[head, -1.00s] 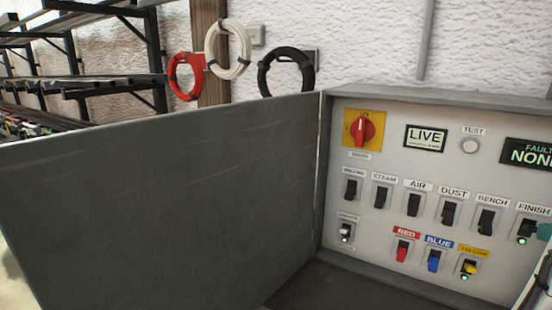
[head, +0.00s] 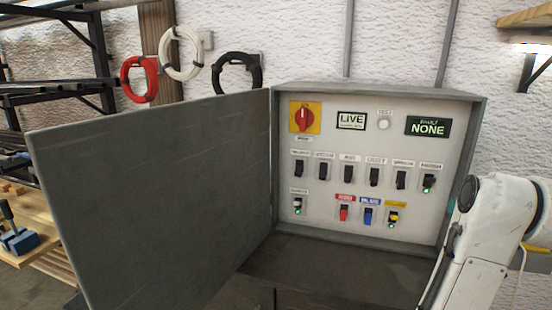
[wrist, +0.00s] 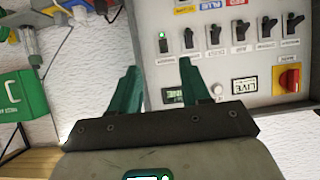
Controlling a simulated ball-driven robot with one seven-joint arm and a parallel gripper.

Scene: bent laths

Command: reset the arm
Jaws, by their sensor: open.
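My gripper (wrist: 158,82) shows in the wrist view with its two green fingers apart and nothing between them. The switch panel (head: 335,215) stands behind it in that view, upside down, and the fingers appear in front of its edge and the wall. I cannot tell the exact gap to the panel. In the head view my white arm (head: 480,260) rises at the right, beside the cabinet, and my gripper is out of sight.
The grey cabinet door (head: 150,190) stands open to the left. The red rotary switch (head: 304,117), LIVE display (head: 351,120) and FAULT NONE display (head: 428,127) are on the panel. A green box (wrist: 22,98) and hanging tools show at left in the wrist view.

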